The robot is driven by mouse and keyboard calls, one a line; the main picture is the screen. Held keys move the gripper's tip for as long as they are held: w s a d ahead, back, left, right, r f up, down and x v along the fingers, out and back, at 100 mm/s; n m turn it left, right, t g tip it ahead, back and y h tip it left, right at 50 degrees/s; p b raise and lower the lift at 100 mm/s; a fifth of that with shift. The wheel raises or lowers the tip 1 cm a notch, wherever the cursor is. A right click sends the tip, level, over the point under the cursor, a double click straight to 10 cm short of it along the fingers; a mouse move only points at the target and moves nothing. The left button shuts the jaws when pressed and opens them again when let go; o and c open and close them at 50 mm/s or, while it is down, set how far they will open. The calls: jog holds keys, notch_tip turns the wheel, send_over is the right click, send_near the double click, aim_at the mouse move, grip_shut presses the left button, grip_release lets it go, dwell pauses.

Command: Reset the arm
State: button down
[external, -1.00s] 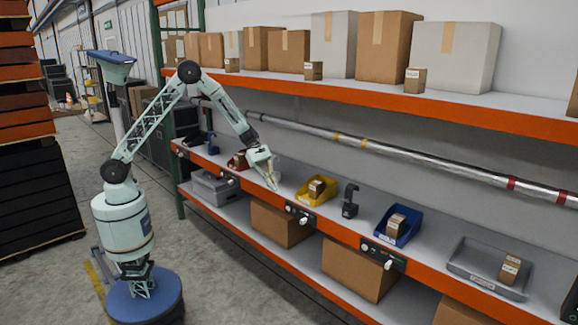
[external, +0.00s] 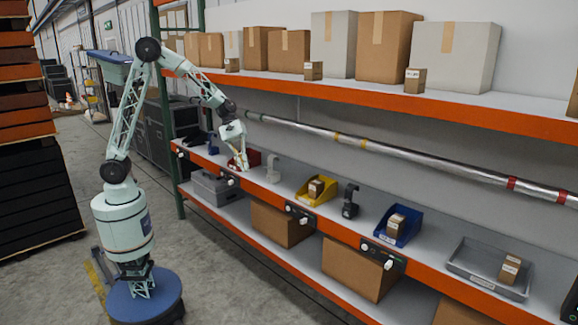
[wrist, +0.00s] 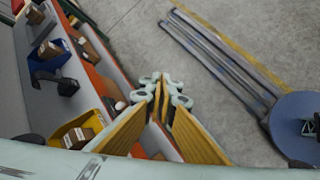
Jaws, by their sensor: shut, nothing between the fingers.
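My gripper (external: 240,163) is at the shelf's front edge, in front of the red bin (external: 254,157), with its fingers pointing down. Its fingers are together and empty. In the wrist view, the yellow-padded fingers of my gripper (wrist: 162,85) point toward the top, with grey floor beyond the tips. The gripper and wrist hide part of the red bin.
A yellow bin (external: 323,195), a blue bin (external: 406,233) and a grey tray (external: 470,262) hold small boxes on the shelf. A pale stand (external: 273,170) and a dark stand (external: 350,203) stand between bins. A metal pipe (external: 400,150) runs behind. The aisle floor is open.

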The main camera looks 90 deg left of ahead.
jog(key=s+r+m+y, duration=0.1)
jog(key=s+r+m, duration=0.25)
jog(key=s, duration=0.45)
jog(key=s+d+r+m+g+y, duration=0.15)
jog(key=s+r, duration=0.25)
jog(key=s, duration=0.4)
jog(key=s+r+m+t, duration=0.1)
jog(key=s+r+m, duration=0.25)
jog(key=s, duration=0.55)
jog(key=s+a+m+y, duration=0.2)
jog(key=s+a+m, duration=0.1)
jog(key=s, duration=0.7)
jog(key=s+a+r+m+y, duration=0.1)
jog(key=s+a+m, duration=0.3)
jog(key=s, duration=0.7)
jog(key=shift+s+a+y, duration=0.15)
jog(key=shift+a+y, duration=0.15)
jog(key=shift+y, duration=0.35)
jog(key=shift+m, duration=0.25)
